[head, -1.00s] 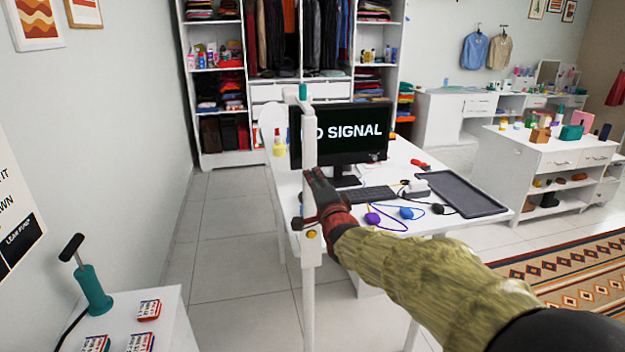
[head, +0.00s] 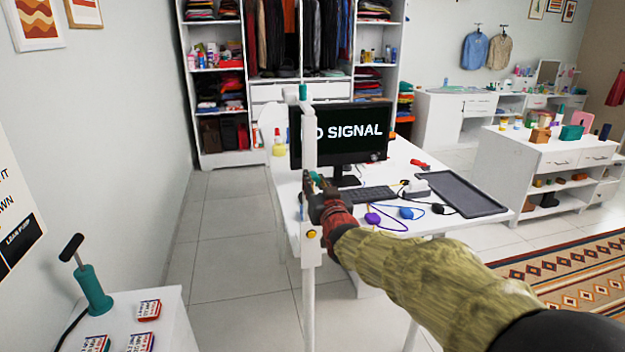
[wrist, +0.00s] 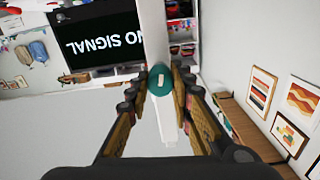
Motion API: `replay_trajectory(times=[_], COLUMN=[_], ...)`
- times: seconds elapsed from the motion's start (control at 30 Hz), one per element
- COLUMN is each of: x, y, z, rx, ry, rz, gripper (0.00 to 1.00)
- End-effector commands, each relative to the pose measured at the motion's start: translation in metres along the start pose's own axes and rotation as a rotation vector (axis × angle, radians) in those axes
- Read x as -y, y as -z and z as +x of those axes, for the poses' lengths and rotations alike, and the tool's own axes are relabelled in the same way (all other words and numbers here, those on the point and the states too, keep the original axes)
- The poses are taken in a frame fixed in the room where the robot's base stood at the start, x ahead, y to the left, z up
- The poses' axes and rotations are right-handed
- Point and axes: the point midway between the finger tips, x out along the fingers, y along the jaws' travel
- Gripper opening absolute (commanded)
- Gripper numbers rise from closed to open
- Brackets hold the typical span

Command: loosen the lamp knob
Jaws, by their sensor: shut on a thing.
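A round teal knob (wrist: 160,80) with a pale mark on its face sits between my fingertips in the wrist view, on the front of a white upright post (wrist: 156,25). I take it as the lamp knob. In the head view the white post (head: 310,130) stands in front of the monitor, and a bit of the teal knob (head: 317,178) shows beside my fingers. My gripper (head: 312,184) is shut on the knob; its fingertips in the wrist view (wrist: 160,82) press in from both sides.
Behind the post is a white desk (head: 400,160) with a monitor (head: 345,133), keyboard (head: 366,194), dark tray (head: 459,194) and several small cabled items. A small yellow knob (head: 311,234) is lower on the post. Open floor (head: 225,250) lies to the left.

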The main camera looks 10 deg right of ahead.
Motion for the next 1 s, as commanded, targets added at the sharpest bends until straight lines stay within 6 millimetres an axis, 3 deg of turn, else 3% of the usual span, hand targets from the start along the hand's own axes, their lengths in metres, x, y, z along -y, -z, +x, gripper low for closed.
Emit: replay_trajectory(times=[0.23, 0.27, 0.63, 1.0], x=[0.0002, 0.0002, 0.0001, 0.0], y=[0.0005, 0.0005, 0.0002, -0.0001], z=[0.0, 0.0, 0.0, 0.0], rx=[-0.001, -0.001, 0.0, 0.0], ry=[0.0, 0.0, 0.0, 0.0], rz=[-0.027, -0.027, -0.025, -0.025], gripper=[0.0, 0.23, 0.44, 0.41])
